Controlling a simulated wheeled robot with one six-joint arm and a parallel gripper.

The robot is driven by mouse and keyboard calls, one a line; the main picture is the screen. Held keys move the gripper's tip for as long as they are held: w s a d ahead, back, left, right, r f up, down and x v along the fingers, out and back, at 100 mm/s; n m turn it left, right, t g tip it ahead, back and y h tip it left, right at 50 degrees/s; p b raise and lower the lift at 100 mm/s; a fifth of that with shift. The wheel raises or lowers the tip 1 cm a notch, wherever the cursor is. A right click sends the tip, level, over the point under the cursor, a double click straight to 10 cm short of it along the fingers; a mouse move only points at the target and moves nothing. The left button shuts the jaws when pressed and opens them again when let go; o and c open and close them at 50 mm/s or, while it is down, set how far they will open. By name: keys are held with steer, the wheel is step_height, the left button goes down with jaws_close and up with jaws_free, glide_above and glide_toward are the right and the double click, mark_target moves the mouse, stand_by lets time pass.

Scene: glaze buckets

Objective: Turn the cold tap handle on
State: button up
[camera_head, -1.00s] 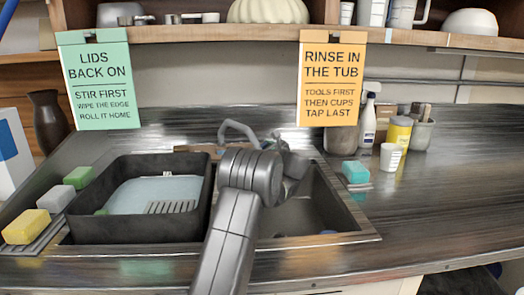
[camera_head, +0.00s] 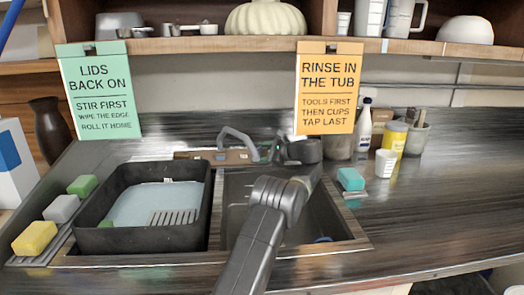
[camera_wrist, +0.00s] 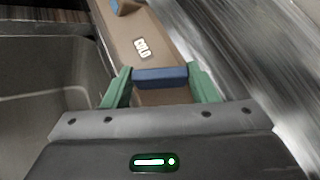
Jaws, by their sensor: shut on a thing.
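A brown tap plate (camera_head: 238,156) lies along the back rim of the sink, with a grey curved spout (camera_head: 236,135) above it. In the wrist view the plate (camera_wrist: 160,50) carries a white label (camera_wrist: 142,47) that reads COLD. My gripper (camera_wrist: 160,80) has its green fingers on either side of a blue handle (camera_wrist: 157,77) close to this label and is shut on it. In the head view my gripper (camera_head: 269,152) is at the right end of the plate and hides most of that handle. A second blue part (camera_head: 221,155) shows at the left of the plate.
The sink basin (camera_head: 240,190) lies under my arm, with a black tub (camera_head: 97,215) to its left. A teal sponge (camera_head: 351,179), a white cup (camera_head: 385,163) and bottles stand to the right. Two hanging signs, one orange (camera_head: 326,90), are above.

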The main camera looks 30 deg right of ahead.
stand_by(0.5)
steer(key=o, duration=1)
steer(key=shift+w+a, duration=0.1)
steer(key=shift+a, duration=0.05)
steer(key=shift+f+b, duration=0.15)
steer(key=shift+b, duration=0.55)
